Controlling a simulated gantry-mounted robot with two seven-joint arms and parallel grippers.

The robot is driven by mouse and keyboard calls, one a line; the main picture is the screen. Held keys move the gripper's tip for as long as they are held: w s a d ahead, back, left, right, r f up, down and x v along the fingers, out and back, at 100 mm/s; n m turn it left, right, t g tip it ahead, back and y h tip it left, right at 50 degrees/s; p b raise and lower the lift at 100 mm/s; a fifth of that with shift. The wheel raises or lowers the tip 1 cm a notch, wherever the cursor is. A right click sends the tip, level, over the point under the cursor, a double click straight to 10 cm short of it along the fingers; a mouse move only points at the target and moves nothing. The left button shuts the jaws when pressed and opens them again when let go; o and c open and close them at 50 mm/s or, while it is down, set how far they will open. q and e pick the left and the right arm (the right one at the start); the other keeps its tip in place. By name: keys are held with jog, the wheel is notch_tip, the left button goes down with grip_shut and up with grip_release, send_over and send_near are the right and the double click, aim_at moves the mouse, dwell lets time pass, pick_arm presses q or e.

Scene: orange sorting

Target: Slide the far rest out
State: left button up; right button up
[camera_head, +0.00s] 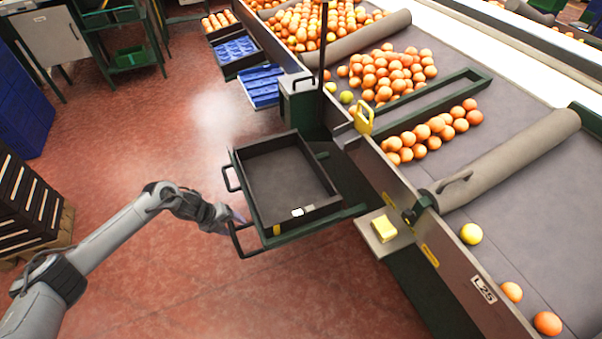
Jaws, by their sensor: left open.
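A dark square tray (322,205) with raised walls sits in a green frame beside the conveyor. The frame sticks out to the left over the red floor. A black loop handle (227,178) is on its far left side, and a second black loop handle (240,243) is at its near left corner. I cannot tell for certain which part is the far rest. My left gripper (238,217) is open, just above and beside the near handle. Whether its fingers touch or surround the handle is not clear. My right gripper is not in view.
The conveyor (520,190) with oranges runs along the right. A yellow block (384,226) lies on a small side plate. Blue trays (262,86) stand beyond the square tray. Stacked dark crates (28,205) are at the left. The red floor between is clear.

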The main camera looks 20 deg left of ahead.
pick_arm(q)
jog(key=shift+r+p, duration=2.6)
jog(key=shift+r, duration=0.7)
